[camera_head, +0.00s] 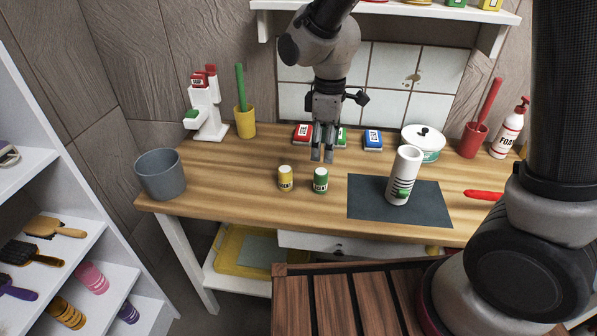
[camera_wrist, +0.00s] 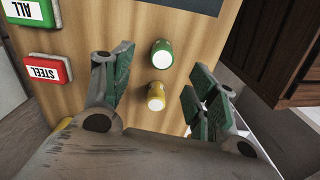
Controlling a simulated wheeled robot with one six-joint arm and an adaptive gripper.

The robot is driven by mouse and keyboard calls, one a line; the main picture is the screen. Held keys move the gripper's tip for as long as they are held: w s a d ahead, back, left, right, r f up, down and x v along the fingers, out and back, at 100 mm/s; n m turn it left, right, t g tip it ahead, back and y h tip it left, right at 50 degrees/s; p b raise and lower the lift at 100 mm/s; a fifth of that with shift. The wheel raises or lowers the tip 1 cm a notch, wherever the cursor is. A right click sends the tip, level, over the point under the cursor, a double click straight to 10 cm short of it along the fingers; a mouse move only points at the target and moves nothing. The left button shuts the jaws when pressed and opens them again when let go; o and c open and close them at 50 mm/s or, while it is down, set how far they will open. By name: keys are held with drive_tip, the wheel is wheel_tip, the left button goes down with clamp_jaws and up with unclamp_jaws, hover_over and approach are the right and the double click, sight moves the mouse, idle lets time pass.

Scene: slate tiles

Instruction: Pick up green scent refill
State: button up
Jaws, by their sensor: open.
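The green scent refill (camera_head: 320,181), a small green can with a pale top and label, stands upright on the wooden table. It also shows in the wrist view, as a green can (camera_wrist: 162,55) seen from above. A matching yellow can (camera_head: 285,179) stands just left of it, apart; in the wrist view the yellow can (camera_wrist: 156,95) is nearer the palm. My gripper (camera_head: 322,157) hangs above and behind the cans. Its fingers (camera_wrist: 158,78) are open and empty, with both cans showing in the gap between them.
A dark mat (camera_head: 430,208) with a white dispenser (camera_head: 404,176) lies right of the green can. Red (camera_head: 302,134), green (camera_head: 341,138) and blue (camera_head: 373,139) boxes stand behind. A grey bucket (camera_head: 160,174) is at the left. The table front near the cans is clear.

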sight(321, 171)
drive_tip(key=f, duration=0.7)
drive_tip(key=shift+s+a+f, duration=0.15)
drive_tip(key=shift+a+f, duration=0.2)
drive_tip(key=shift+f, duration=0.05)
drive_tip(key=c, duration=1.1)
